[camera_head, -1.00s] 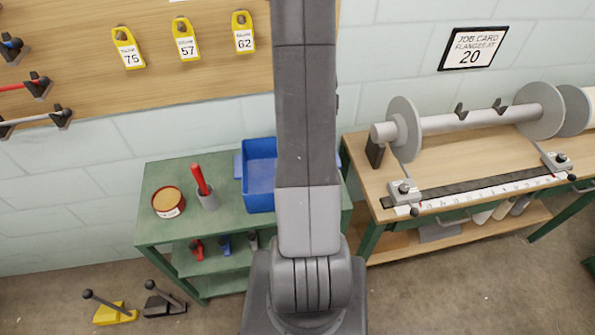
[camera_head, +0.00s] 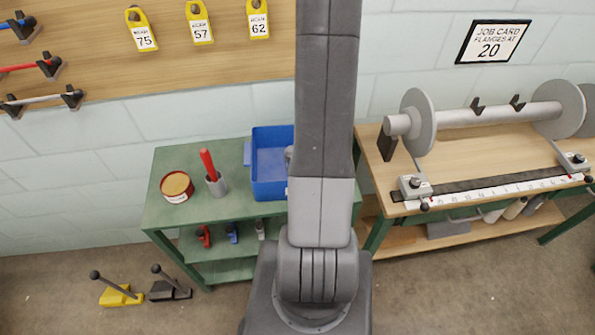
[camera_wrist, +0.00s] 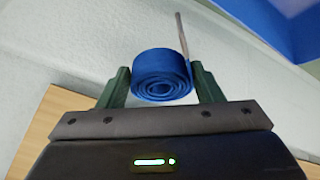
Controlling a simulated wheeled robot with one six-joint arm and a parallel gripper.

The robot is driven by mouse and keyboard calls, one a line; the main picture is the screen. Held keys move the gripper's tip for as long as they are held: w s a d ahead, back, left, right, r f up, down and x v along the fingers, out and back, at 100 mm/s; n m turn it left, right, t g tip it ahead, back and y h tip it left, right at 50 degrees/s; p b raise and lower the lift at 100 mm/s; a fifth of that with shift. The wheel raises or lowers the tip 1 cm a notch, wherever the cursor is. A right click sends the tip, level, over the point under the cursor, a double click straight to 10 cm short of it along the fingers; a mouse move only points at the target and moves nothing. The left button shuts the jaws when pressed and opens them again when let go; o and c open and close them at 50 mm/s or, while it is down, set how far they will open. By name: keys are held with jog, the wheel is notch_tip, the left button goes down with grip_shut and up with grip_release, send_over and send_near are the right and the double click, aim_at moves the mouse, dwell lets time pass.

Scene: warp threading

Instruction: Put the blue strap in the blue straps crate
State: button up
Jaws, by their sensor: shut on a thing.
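A rolled blue strap (camera_wrist: 160,88) sits between the two green fingers of my gripper (camera_wrist: 161,72) in the wrist view. The fingers are shut on its sides, and its coiled end faces the camera. A blue crate (camera_head: 268,136) stands on the green bench in the head view, open at the top, with its right side hidden by my arm. I see no label on it. A blue surface (camera_wrist: 262,22) also fills the upper right of the wrist view, beyond the strap.
A red-rimmed tin (camera_head: 177,188) and a grey cup (camera_head: 217,185) with a red handle stand left of the crate on the green bench (camera_head: 160,215). A wooden workbench (camera_head: 460,160) with a spool and ruler is at the right. Two levers (camera_head: 122,295) are on the floor.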

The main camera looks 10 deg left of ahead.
jog(key=s+a+f+n+g+y+b, duration=0.1)
jog(key=s+a+f+n+g, duration=0.25)
jog(key=s+a+n, duration=0.35)
jog(key=s+a+f+n+g+y+b, duration=0.1)
jog(key=s+a+f+n+g+y, duration=0.2)
jog(key=s, duration=0.6)
jog(key=s+f+n, duration=0.1)
jog(key=f, duration=0.1)
jog(key=s+f+n+g+h+b, duration=0.1)
jog(key=f, duration=0.1)
jog(key=s+d+f+n+g, duration=0.1)
jog(key=s+f, duration=0.1)
jog(key=f, duration=0.1)
jog(key=shift+s+d+h, duration=0.1)
jog(key=shift+h, duration=0.3)
jog(key=shift+f+b, duration=0.8)
jog(key=shift+f, duration=1.2)
jog(key=shift+f, duration=0.2)
jog(key=o, duration=1)
jog(key=shift+o, duration=0.2)
jog(key=shift+r, duration=0.1)
